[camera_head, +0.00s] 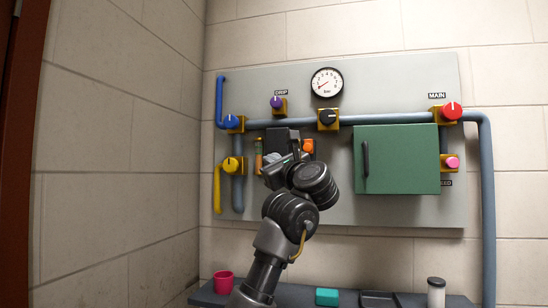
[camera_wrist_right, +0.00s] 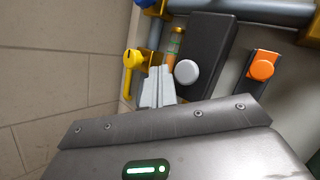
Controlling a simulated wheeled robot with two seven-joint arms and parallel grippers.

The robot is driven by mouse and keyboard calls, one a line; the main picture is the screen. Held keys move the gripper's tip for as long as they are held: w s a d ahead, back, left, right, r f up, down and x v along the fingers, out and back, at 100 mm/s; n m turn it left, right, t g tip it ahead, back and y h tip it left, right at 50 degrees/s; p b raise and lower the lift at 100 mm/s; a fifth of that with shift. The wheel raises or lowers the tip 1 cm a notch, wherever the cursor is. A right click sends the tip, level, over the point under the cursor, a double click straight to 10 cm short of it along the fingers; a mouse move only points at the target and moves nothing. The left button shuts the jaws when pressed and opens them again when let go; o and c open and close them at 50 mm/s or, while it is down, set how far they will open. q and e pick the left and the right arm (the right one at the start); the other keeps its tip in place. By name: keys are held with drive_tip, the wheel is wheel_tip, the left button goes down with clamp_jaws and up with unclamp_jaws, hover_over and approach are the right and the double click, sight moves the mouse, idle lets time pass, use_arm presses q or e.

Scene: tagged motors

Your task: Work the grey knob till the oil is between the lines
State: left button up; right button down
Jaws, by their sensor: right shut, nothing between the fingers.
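The grey knob (camera_wrist_right: 186,72) is a round pale button on the lower part of a dark box (camera_wrist_right: 205,42) on the wall panel. In the head view the dark box (camera_head: 280,137) is partly behind my right gripper (camera_head: 268,168), which hides the knob there. The oil gauge (camera_wrist_right: 174,47) is an amber tube just left of the box; it also shows in the head view (camera_head: 258,156). Its lines and oil level are too small to read surely. My right gripper (camera_wrist_right: 158,72) is shut and empty, its fingertips just left of the knob in the wrist view; contact cannot be told. My left gripper is out of view.
An orange knob (camera_wrist_right: 262,68) is right of the box, and a yellow valve (camera_wrist_right: 133,58) is left of the gauge. A green cabinet (camera_head: 400,160) protrudes at the right. Blue pipes, other valves and a dial (camera_head: 326,82) surround it.

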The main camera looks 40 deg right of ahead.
drive_tip(key=shift+s+a+p, duration=0.35)
drive_tip(key=shift+s+a, duration=0.15)
drive_tip(key=shift+a, duration=0.2)
idle(0.4)
